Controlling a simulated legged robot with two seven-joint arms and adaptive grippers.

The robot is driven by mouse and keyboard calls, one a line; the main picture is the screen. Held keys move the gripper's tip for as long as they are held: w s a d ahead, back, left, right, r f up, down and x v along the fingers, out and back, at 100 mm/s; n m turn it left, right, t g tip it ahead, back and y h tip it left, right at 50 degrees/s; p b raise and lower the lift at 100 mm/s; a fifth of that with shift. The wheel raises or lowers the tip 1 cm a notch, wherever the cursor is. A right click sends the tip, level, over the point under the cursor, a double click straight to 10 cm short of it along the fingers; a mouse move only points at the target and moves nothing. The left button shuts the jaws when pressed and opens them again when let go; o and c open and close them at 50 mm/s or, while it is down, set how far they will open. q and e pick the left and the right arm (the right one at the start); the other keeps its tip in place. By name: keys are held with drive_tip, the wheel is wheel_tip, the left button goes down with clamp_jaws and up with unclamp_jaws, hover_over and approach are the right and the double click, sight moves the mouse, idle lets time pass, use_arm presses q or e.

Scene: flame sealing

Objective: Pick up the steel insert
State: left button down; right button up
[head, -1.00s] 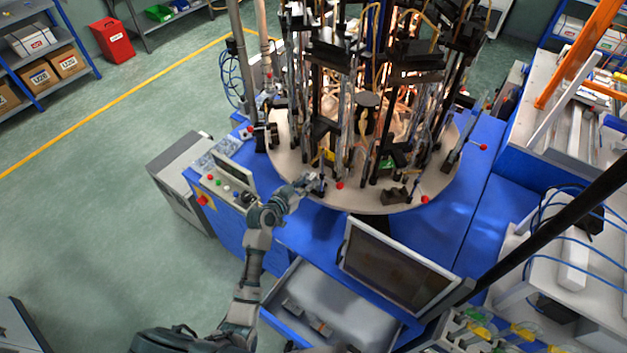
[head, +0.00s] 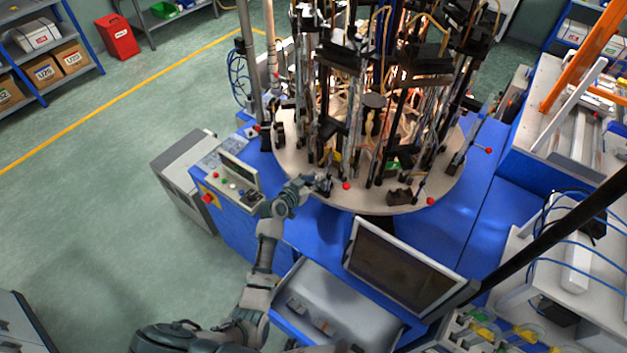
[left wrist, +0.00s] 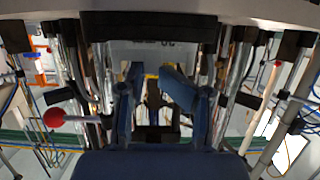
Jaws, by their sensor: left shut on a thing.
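My left gripper (head: 322,184) is at the front edge of the round table (head: 375,205), beside a lever with a red ball knob (head: 346,186). In the left wrist view its two dark blue fingers (left wrist: 157,100) stand around a narrow dark thing (left wrist: 153,100). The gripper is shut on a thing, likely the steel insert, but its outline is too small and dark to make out. My right gripper is not in view.
Upright rods and black clamps crowd the round table, with a glow in the middle. A control panel (head: 230,180) stands to the left. Another red knob (left wrist: 54,117) is close by in the left wrist view.

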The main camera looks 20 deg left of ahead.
sight(316, 173)
use_arm(q)
drive_tip(key=shift+w+d+r, duration=0.1)
drive_tip(key=shift+d+r, duration=0.15)
drive_tip(key=shift+d, duration=0.05)
drive_tip(key=shift+w+d+r, duration=0.1)
drive_tip(key=shift+w+r, duration=0.05)
drive_tip(key=shift+r, duration=0.5)
drive_tip(key=shift+w+r, duration=0.1)
drive_tip(key=shift+r, duration=0.5)
drive_tip(key=s+a+b, duration=0.1)
drive_tip(key=s+a, duration=0.2)
drive_tip(key=s, duration=0.5)
drive_tip(key=s+a+b, duration=0.1)
drive_tip(key=s+a, duration=0.2)
drive_tip(key=s, duration=0.6)
drive_tip(key=shift+r+b, duration=0.15)
drive_tip(key=shift+b, duration=0.25)
drive_tip(key=c, duration=1.2)
unclamp_jaws()
drive_tip(key=o, duration=0.8)
drive_tip(key=shift+a, duration=0.35)
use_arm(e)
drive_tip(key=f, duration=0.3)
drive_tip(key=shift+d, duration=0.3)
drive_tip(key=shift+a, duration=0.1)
